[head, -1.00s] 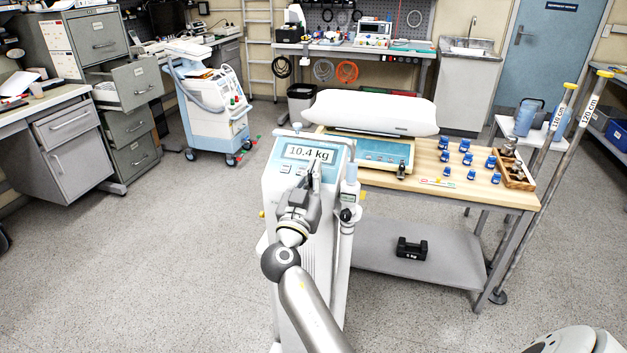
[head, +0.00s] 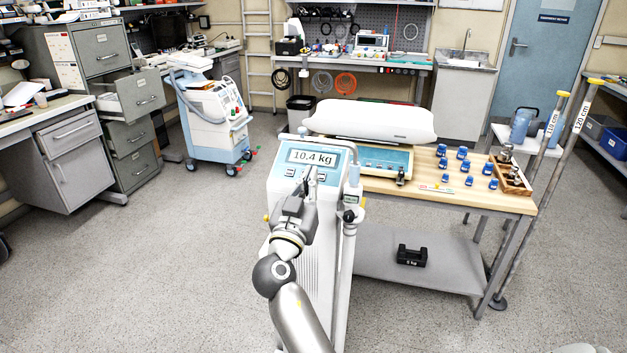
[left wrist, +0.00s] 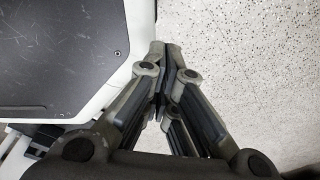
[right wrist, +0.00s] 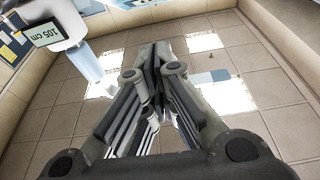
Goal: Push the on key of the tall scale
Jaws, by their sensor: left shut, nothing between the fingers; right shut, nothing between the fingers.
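The tall scale (head: 285,215) is a white column with a light blue top panel. Its lit display (head: 313,157) reads 10.4 kg. A key (head: 289,172) shows below the display's left part; the keys further right are partly covered by my fingers. My right gripper (head: 312,175) is shut and empty, its tips in front of the panel just below the display. I cannot tell whether they touch. In the right wrist view the shut fingers (right wrist: 158,52) point toward a tiled ceiling. My left gripper (left wrist: 166,50) is shut and empty over speckled floor.
A small screen (right wrist: 44,35) reads 105 cm, upside down in the right wrist view. Right of the scale is a wooden-topped table (head: 445,200) with a baby scale (head: 385,160), blue-capped items and a black weight (head: 411,254) on its shelf. Floor at the left is open.

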